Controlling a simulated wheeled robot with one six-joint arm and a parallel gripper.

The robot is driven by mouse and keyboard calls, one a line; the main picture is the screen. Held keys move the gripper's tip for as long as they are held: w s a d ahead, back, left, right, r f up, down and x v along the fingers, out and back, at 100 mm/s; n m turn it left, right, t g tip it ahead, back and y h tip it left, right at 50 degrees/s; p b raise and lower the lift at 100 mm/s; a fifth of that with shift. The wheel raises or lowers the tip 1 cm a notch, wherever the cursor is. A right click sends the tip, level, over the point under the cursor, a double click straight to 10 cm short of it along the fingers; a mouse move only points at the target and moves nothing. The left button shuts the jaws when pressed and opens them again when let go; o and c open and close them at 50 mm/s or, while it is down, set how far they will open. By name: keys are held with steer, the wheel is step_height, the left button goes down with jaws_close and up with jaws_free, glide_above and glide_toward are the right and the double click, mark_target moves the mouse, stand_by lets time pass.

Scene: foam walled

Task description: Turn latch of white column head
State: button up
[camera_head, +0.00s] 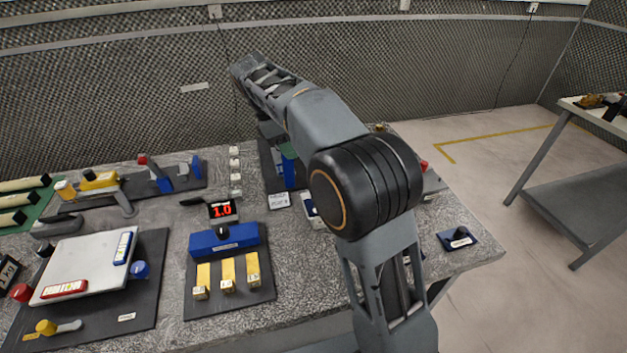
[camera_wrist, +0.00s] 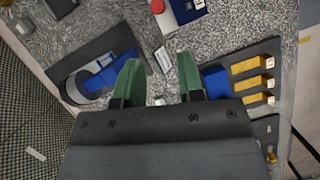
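I cannot pick out a white column head or its latch for certain in either view. A blue upright part (camera_head: 290,174) stands on a dark board behind my arm in the head view. In the wrist view, a blue part with a grey curved piece (camera_wrist: 100,78) lies on a dark board left of my gripper. My gripper (camera_wrist: 160,85) has two green fingers spread apart, with nothing held between them. It points down over the bench. In the head view my arm hides much of the area behind it.
A blue block with yellow tabs (camera_head: 226,240) sits on a board front centre. A tilted white panel (camera_head: 84,268) is at the left. A red 1.0 display (camera_head: 222,210) stands mid-bench. A small blue plate with a black knob (camera_head: 458,238) lies near the right edge.

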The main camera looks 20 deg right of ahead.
steer(key=x, duration=0.4)
steer(key=b+x, duration=0.1)
steer(key=x, duration=0.4)
steer(key=b+x, duration=0.1)
steer(key=x, duration=0.4)
steer(key=shift+d, duration=0.45)
steer(key=shift+c, duration=0.4)
